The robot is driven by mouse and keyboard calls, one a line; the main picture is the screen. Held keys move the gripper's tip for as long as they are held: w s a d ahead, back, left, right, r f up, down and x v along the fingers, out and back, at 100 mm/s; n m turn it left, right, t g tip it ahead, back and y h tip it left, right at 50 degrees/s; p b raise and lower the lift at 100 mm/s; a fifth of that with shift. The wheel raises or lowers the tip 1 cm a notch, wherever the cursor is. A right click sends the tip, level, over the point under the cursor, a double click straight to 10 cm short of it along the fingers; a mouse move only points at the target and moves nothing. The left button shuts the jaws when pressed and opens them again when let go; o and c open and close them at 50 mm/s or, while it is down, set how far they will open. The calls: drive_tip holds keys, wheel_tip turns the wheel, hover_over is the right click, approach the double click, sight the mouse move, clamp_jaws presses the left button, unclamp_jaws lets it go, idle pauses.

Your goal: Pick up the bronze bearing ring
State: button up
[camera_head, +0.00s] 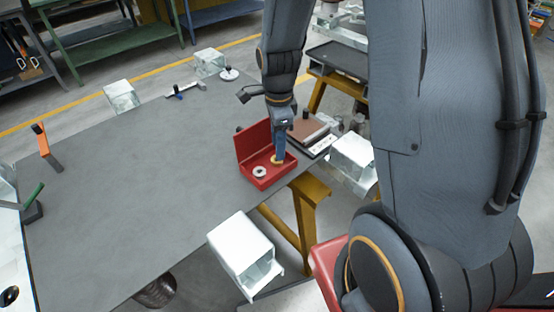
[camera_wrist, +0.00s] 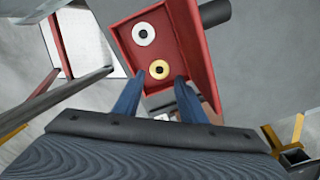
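The bronze bearing ring (camera_wrist: 159,69) lies flat in the red box (camera_wrist: 197,60), near its end closest to my gripper. A silver-white ring (camera_wrist: 144,34) lies beside it in the same box. In the head view the red box (camera_head: 247,168) stands open at the table's edge, with the silver ring (camera_head: 259,171) and part of the bronze ring (camera_head: 277,160) visible. My gripper (camera_wrist: 169,78) is open, its two blue fingers apart on either side of the bronze ring in the wrist view. In the head view my gripper (camera_head: 280,157) points down over the box. Finger height above the ring is unclear.
The grey table (camera_head: 130,190) has wide clear space left of the box. A brown book-like item (camera_head: 308,130) lies just behind the box. Clear blocks (camera_head: 352,158) and a white block (camera_head: 241,250) stand near the table edge. A yellow trestle (camera_head: 309,200) shows below.

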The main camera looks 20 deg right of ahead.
drive_tip(key=shift+f+p, duration=0.45)
drive_tip(key=shift+f, duration=1.7)
drive_tip(key=c, duration=0.9)
drive_tip(key=shift+r, duration=0.1)
